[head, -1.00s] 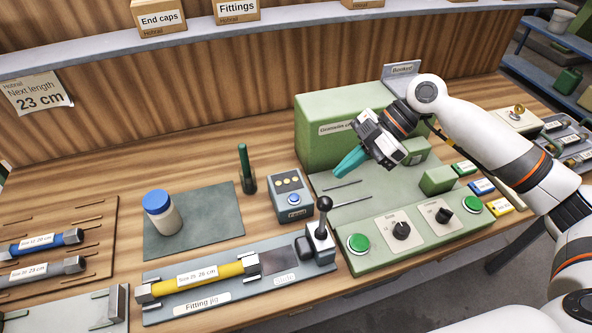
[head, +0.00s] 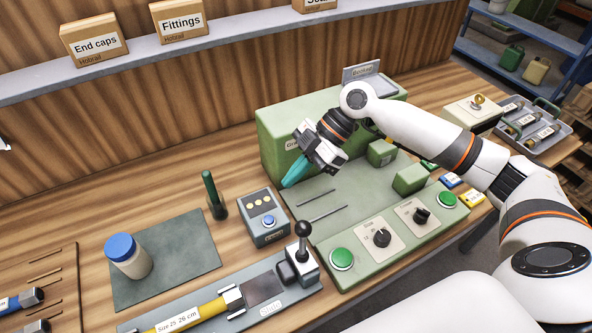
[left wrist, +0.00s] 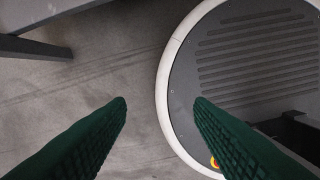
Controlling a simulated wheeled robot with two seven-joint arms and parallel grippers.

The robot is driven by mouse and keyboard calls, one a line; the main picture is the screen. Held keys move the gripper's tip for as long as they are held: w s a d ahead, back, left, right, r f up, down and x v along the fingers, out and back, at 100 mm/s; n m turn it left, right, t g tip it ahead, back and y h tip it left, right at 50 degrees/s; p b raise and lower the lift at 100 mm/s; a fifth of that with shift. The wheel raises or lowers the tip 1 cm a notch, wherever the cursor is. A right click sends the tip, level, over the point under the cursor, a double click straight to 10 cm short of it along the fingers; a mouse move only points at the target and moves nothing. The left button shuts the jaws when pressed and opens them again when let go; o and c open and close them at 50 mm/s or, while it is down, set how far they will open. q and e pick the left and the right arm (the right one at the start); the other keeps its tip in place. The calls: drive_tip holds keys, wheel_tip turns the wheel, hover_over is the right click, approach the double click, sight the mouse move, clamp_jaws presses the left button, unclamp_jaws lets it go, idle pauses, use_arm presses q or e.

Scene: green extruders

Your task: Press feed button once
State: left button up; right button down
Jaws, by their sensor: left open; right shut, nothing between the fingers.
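The feed button is a blue round button (head: 268,220) on a small grey box (head: 263,231) with several yellow lights above it; its front label is too small to read surely. My right gripper (head: 287,185), with teal fingers, is shut and empty. It points down and left, above and behind the box's right side, apart from the button. My left gripper is not in the head view. In the left wrist view my left gripper (left wrist: 160,102) is open and empty, its green fingers apart over the floor.
A green machine (head: 375,230) with two green buttons and two black knobs stands right of the box. A black-knobbed lever (head: 304,240) rises close in front. A dark green upright tool (head: 214,195) stands left. A blue-lidded jar (head: 128,256) sits on a dark mat (head: 185,262).

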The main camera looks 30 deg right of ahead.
sight(264, 221)
drive_tip(key=p+x, duration=0.1)
drive_tip(key=x, duration=0.4)
drive_tip(key=shift+s+a+f, duration=0.1)
drive_tip(key=shift+a+f, duration=0.05)
drive_tip(key=shift+a, duration=0.3)
wheel_tip(264, 221, down, 4)
drive_tip(key=shift+a+r+p, duration=0.15)
drive_tip(key=shift+r+p, duration=0.05)
drive_tip(key=shift+p, duration=0.55)
use_arm(q)
drive_tip(key=shift+w+r, duration=0.15)
drive_tip(key=shift+r, duration=0.65)
drive_tip(key=shift+w+r, duration=0.1)
drive_tip(key=shift+r, duration=0.7)
use_arm(e)
drive_tip(key=shift+f, duration=0.6)
